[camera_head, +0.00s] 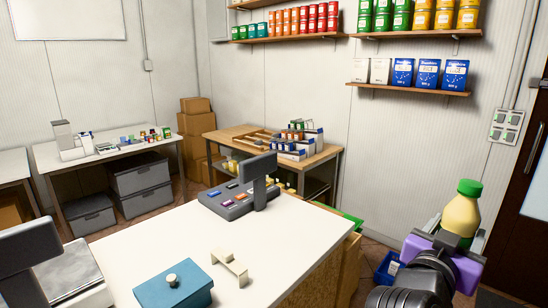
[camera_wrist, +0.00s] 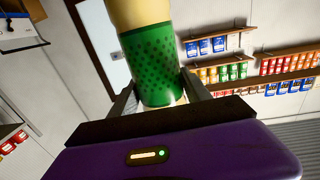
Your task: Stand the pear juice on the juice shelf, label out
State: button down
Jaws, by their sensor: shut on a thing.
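A pale yellow bottle with a green cap (camera_head: 462,210) stands roughly upright in my gripper (camera_head: 455,240), at the right of the head view. In the wrist view the bottle (camera_wrist: 150,55) shows a green band with dark dots below a pale yellow part. My gripper's two fingers (camera_wrist: 160,95) lie on either side of it, shut on it. I take it for the pear juice; no name can be read. The bottle's lower part is hidden by my gripper in the head view. No shelf holding similar bottles can be made out.
Wall shelves (camera_head: 410,90) at the back right hold tins and blue and white packets. A white counter (camera_head: 150,245) with a till (camera_head: 240,195) and a blue box (camera_head: 173,287) fills the front. A wooden table (camera_head: 325,153) with goods stands behind. A dark door (camera_head: 525,200) is at right.

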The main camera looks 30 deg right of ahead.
jog(key=w+a+r+n+t+y, duration=0.1)
jog(key=w+a+n+t+y, duration=0.2)
jog(key=w, duration=0.5)
jog(key=w+a+f+n+t+y, duration=0.65)
jog(key=w+a+f+t, duration=0.2)
jog(key=w+a, duration=0.3)
jog(key=a+f+n+t+y, duration=0.2)
jog(key=a+f+n+y, duration=0.25)
jog(key=a+f, duration=0.45)
jog(key=s+a+f+y, duration=0.1)
jog(key=s+f, duration=0.3)
jog(key=f, duration=0.4)
jog(key=s+a+f+y, duration=0.1)
jog(key=s+a+f, duration=0.3)
jog(key=f, duration=0.4)
jog(key=s+a+f+n+y, duration=0.1)
jog(key=s+f, duration=0.3)
jog(key=f, duration=0.4)
jog(key=shift+a, duration=0.9)
jog(key=shift+s+d, duration=0.1)
